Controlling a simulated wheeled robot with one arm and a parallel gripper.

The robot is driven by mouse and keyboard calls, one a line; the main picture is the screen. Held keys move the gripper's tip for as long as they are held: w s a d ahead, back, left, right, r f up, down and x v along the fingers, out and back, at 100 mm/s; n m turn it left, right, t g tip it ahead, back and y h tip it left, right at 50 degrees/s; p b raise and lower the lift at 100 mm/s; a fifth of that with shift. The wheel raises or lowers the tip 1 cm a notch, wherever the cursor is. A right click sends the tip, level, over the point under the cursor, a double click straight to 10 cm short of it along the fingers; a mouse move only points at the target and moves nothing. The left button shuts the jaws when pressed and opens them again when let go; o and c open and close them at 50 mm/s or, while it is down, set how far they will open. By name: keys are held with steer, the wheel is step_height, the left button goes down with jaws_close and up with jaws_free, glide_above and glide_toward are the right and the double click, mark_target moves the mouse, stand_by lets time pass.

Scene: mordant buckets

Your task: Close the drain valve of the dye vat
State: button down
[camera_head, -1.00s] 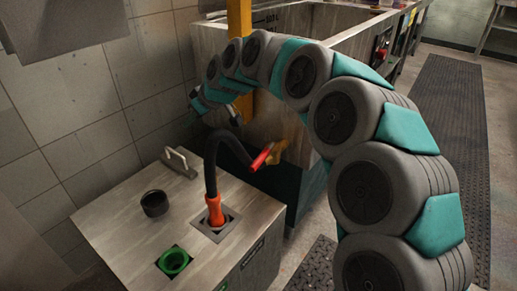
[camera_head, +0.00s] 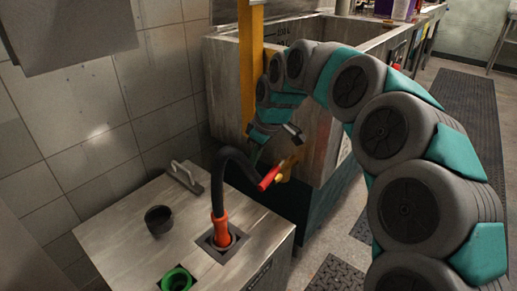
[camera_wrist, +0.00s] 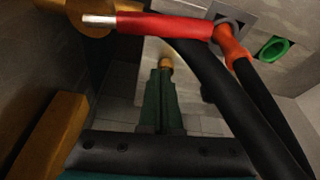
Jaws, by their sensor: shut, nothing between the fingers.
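The dye vat (camera_head: 320,135) is the large steel tub at the back. A brass drain valve (camera_head: 288,168) sticks out of its near wall, with a red lever (camera_head: 268,180) slanting down and left from it. In the wrist view the red lever (camera_wrist: 165,24) lies across the top, and the brass valve body (camera_wrist: 85,18) is at the upper left. My gripper (camera_wrist: 166,66) has its green fingers together with nothing between them. The fingertips show below the lever in that picture, with a gap in view; contact is not visible.
A black hose (camera_head: 241,161) arches from an orange coupling (camera_head: 221,232) on a steel cabinet (camera_head: 125,225) towards the lever. The cabinet also carries a green port (camera_head: 177,280), a black cup (camera_head: 158,220) and a handle (camera_head: 186,177). A yellow post (camera_head: 250,60) stands by the vat.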

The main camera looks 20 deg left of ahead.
mark_target(272, 174)
steer(key=shift+s+d+f, duration=0.2)
steer(key=shift+d+f, duration=0.3)
steer(key=shift+d, duration=0.25)
steer(key=shift+s+d+f, duration=0.15)
steer(key=shift+d+f, duration=0.3)
steer(key=shift+d, duration=0.25)
